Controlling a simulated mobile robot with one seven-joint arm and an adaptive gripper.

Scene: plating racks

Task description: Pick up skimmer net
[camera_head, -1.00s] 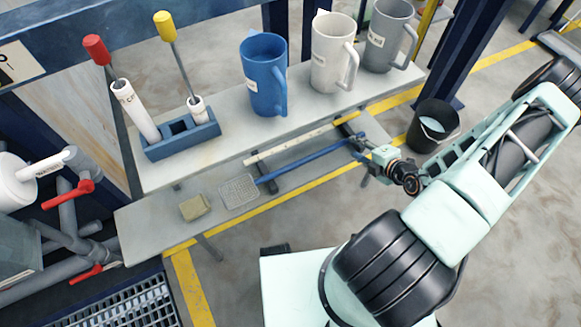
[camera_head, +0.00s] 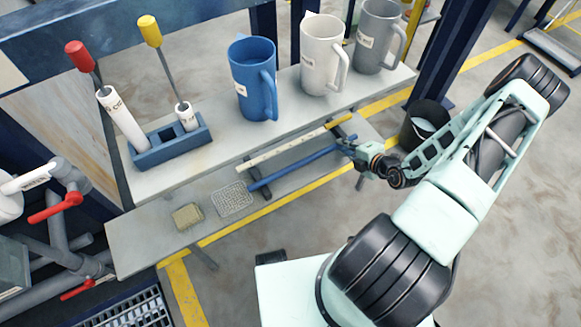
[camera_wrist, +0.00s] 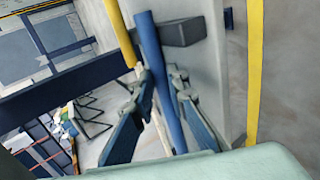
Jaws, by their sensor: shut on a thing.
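The skimmer net has a long blue handle (camera_head: 295,165) and a flat grey mesh head (camera_head: 233,198) at its left end. It lies along the lower shelf, its mesh at or very near the shelf top. My gripper (camera_head: 347,143) is at the right end of the handle and is shut on it. In the wrist view the blue handle (camera_wrist: 158,80) runs between the two fingers (camera_wrist: 158,105). From these views I cannot tell whether the handle is clear of its dark supports.
A pale stick with a yellow end (camera_head: 295,146) lies close behind the handle. A tan sponge (camera_head: 187,216) is left of the mesh. Blue (camera_head: 252,85), white (camera_head: 320,60) and grey (camera_head: 377,40) jugs and a blue tube rack (camera_head: 170,150) stand on the upper shelf. A dark bucket (camera_head: 412,128) is behind my arm.

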